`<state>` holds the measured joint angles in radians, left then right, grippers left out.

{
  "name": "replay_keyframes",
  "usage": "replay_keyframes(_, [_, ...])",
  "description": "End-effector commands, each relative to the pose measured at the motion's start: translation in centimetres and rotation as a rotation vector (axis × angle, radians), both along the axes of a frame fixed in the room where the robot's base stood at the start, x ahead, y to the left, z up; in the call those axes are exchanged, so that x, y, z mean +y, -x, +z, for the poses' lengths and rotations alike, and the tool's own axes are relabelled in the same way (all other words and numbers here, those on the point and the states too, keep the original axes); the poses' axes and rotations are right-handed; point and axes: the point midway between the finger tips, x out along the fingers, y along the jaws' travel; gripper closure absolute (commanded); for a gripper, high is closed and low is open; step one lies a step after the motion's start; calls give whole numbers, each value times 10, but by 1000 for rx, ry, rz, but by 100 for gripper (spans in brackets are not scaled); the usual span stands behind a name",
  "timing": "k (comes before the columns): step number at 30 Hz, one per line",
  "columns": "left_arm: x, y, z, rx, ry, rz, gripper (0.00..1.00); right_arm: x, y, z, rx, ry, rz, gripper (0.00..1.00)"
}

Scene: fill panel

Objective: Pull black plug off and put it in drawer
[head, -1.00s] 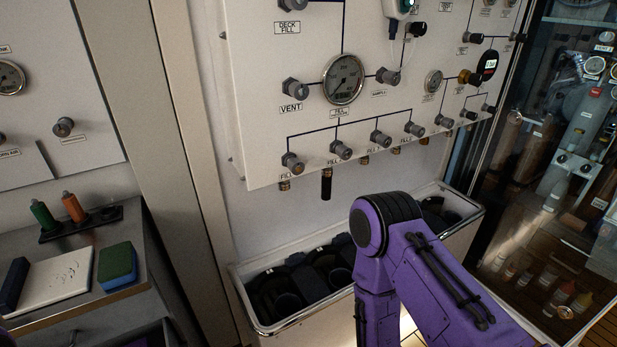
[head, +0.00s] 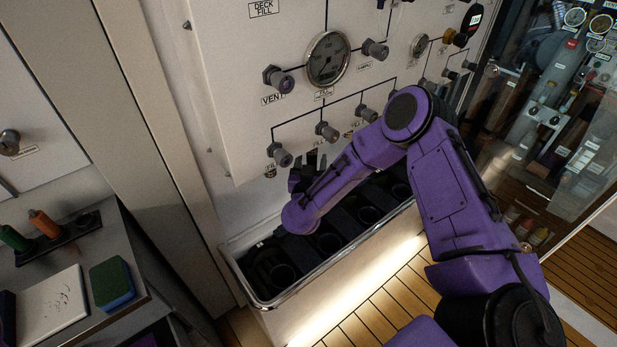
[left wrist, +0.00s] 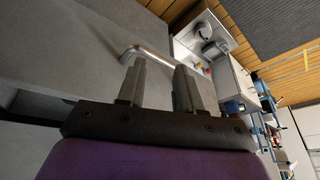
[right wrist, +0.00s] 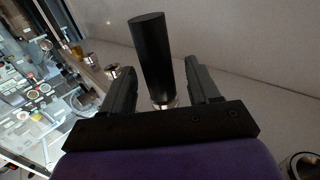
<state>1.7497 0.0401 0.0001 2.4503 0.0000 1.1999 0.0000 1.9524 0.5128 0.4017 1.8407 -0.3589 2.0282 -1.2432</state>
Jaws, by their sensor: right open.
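The black plug (right wrist: 152,60) is a dark cylinder between the fingers of my right gripper (right wrist: 160,85) in the right wrist view. The fingers are apart, with a gap on both sides of the plug. A metal fitting shows at its lower end. In the head view my right gripper (head: 310,160) points up beneath the panel's lower edge; I cannot separate the plug from the fingers there. My left gripper (left wrist: 160,82) has its fingers apart with nothing visibly between them. A bent metal handle (left wrist: 148,54) on a grey front lies just beyond its fingertips.
The fill panel (head: 230,100) carries gauges and several knobs. Below it stands a bin (head: 262,303) with dark round compartments. At left, a grey cabinet top holds a sponge (head: 112,283), a white board (head: 55,310) and a rack with green and orange bottles.

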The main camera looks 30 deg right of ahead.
Motion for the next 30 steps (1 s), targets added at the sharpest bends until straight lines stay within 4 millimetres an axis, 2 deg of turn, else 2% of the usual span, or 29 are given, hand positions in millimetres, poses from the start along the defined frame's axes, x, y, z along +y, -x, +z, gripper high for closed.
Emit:
replay_keyframes(1, [0,0,-7,0,0,0,65,-7,-6,-4,-2,-2,-5,39])
replay_keyframes(6, [0,0,-12,-1,-1,0,65,-18,-19,-2,0,0,-1,39])
replay_keyframes(15, [0,0,-11,-1,-1,0,65,-21,-21,0,1,0,-1,39])
replay_keyframes(20, [0,0,-11,-1,-1,0,65,-21,-21,0,1,0,-1,91])
replay_keyframes(21, [0,0,-11,-1,-1,0,65,-21,-21,0,1,0,-1,97])
replay_keyframes(30, [0,0,-17,-1,-1,0,65,-20,-21,-9,3,0,0,97])
